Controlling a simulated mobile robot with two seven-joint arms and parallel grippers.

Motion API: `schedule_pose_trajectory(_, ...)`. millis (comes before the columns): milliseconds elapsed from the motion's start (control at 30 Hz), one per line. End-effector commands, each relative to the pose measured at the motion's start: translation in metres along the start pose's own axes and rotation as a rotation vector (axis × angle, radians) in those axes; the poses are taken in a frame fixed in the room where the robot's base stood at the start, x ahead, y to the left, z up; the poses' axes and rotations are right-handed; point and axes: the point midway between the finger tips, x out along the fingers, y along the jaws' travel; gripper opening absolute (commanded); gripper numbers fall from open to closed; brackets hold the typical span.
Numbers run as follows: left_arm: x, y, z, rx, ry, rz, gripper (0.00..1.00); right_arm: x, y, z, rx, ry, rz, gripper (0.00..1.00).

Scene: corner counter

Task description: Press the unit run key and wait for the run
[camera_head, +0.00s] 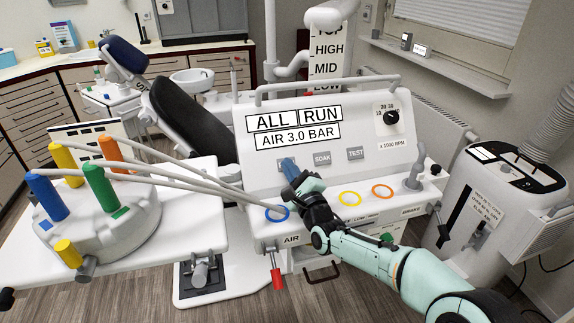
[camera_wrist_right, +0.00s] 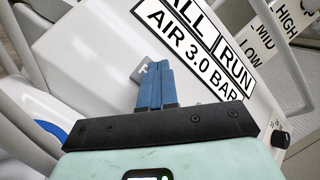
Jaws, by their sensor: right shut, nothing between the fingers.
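The white unit panel has a row of grey keys, with SOAK (camera_head: 322,158) and TEST (camera_head: 356,154) readable in the head view. My right gripper (camera_head: 286,162) is shut and empty, its blue fingertips over the leftmost key. That key is mostly covered in the head view. In the right wrist view, the shut fingers (camera_wrist_right: 155,66) overlap a grey key (camera_wrist_right: 139,73) with only a "T" visible. I cannot tell whether the tips touch or press it. A sign above reads ALL RUN (camera_head: 295,118) and AIR 3.0 BAR (camera_head: 297,138). My left gripper is not in view.
A dial (camera_head: 391,118) is at the panel's upper right. Blue, yellow and orange rings (camera_head: 382,191) lie along the ledge below the keys. Grey hoses (camera_head: 190,178) run from the left tray with coloured cylinders (camera_head: 100,187) to the panel. A white machine (camera_head: 480,215) stands right.

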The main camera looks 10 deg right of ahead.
Motion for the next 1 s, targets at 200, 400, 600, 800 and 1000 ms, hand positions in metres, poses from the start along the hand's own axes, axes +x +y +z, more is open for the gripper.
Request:
schedule_pose_trajectory(200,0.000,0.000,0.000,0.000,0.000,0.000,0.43,0.000,0.000,-0.001,0.000,0.001,0.001,0.00)
schedule_pose_trajectory(400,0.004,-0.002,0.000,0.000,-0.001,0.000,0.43,-0.005,-0.004,0.003,-0.001,0.001,-0.001,0.00)
schedule_pose_trajectory(600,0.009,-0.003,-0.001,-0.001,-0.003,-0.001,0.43,-0.012,-0.008,0.007,0.000,0.002,0.000,0.00)
schedule_pose_trajectory(800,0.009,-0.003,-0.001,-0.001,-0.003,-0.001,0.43,-0.012,-0.009,0.008,0.000,0.001,0.000,0.00)
schedule_pose_trajectory(1000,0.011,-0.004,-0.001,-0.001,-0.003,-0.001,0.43,-0.016,-0.012,0.010,0.000,0.000,-0.001,0.00)
